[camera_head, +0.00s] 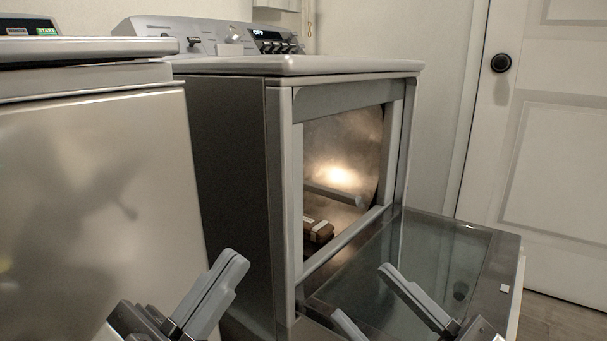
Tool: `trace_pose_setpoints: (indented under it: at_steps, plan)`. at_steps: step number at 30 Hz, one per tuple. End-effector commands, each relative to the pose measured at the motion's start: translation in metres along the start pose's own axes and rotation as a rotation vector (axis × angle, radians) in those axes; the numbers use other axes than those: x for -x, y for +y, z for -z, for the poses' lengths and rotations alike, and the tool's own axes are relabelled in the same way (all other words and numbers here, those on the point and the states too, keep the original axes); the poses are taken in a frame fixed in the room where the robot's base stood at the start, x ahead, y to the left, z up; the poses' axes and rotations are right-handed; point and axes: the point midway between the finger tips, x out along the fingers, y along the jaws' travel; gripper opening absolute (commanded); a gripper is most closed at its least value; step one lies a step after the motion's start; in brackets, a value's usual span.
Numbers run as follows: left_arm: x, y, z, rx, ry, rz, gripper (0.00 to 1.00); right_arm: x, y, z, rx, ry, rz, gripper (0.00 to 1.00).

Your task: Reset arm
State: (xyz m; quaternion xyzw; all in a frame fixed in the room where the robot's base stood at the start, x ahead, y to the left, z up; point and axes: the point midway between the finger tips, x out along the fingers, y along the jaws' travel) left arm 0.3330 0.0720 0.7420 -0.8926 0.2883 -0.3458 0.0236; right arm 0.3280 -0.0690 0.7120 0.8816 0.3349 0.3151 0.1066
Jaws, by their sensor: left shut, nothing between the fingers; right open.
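My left gripper (212,292) is at the lower left, in front of the machines. Its grey fingers lie together with nothing between them. My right gripper (376,300) is at the lower middle, its two grey fingers spread apart and empty, in front of the lowered glass door. Both grippers are apart from the machines as far as I can tell. The lower parts of both are cut off by the picture's bottom edge.
A dryer (240,140) stands in the middle, its glass door (455,260) folded down. A small brown item (318,231) lies inside. A second machine (80,190) stands at left. A white room door (555,150) with a black knob (501,63) is at right.

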Motion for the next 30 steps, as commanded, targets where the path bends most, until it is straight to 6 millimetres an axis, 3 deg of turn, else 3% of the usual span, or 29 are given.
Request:
trace_pose_setpoints:
  at_steps: [6,8,20,26,30]
  plan:
    - [0.0,0.0,0.0,0.0,0.0,0.0,0.0,-0.017,0.018,0.022,-0.106,0.099,-0.159,0.45]
    - [-0.011,-0.008,0.006,0.01,-0.042,0.015,0.0,-0.026,0.027,0.028,-0.116,0.054,-0.166,0.45]
    - [-0.033,-0.042,-0.005,0.095,-0.397,0.128,0.0,-0.043,0.062,0.014,-0.228,-0.303,-0.25,0.45]
    - [-0.025,-0.056,-0.006,0.171,-0.674,0.204,0.0,-0.033,0.074,0.011,-0.324,-0.579,-0.305,0.45]
    - [-0.006,-0.057,-0.001,0.23,-0.875,0.253,0.0,-0.014,0.073,0.015,-0.398,-0.78,-0.336,0.45]
